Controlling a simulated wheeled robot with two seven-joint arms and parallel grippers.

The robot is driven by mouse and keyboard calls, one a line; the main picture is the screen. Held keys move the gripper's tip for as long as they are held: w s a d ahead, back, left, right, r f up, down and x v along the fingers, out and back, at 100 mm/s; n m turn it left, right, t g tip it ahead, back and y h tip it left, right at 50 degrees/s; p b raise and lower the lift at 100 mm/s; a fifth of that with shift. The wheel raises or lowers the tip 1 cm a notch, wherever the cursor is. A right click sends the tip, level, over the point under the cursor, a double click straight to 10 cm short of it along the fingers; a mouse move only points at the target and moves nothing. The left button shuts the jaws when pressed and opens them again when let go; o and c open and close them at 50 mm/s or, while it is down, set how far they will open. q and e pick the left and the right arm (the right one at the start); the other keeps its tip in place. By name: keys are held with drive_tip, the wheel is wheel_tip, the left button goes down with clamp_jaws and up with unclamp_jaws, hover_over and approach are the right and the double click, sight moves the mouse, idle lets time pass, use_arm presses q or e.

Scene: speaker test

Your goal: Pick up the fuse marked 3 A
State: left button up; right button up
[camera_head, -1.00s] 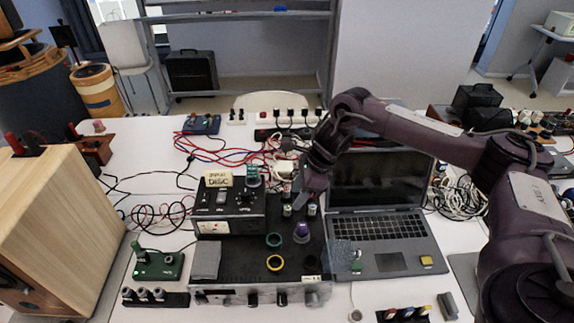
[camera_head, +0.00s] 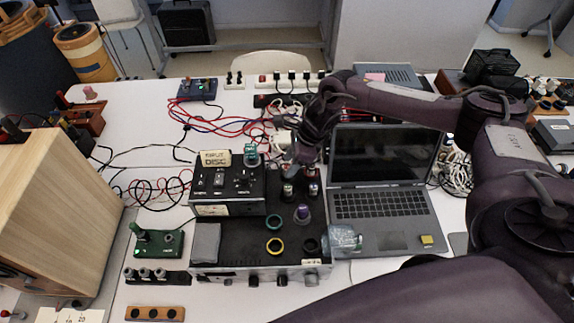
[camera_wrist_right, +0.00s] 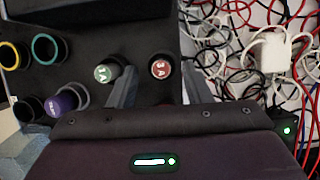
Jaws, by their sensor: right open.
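The fuse marked 3 A has a red top (camera_wrist_right: 161,68) in the right wrist view. My right gripper (camera_head: 303,160) is open and empty, just behind and above these fuses. In the wrist view one finger (camera_wrist_right: 124,88) appears between the two fuses; I cannot tell the exact gap. My left gripper is not in view.
A black control box (camera_head: 228,185) stands left, an open laptop (camera_head: 385,205) right. Red cables (camera_head: 225,122) lie behind.

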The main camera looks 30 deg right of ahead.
drive_tip(key=shift+w+a+f, duration=0.2)
drive_tip(key=shift+f, duration=0.45)
clamp_jaws()
drive_tip(key=shift+r, duration=0.15)
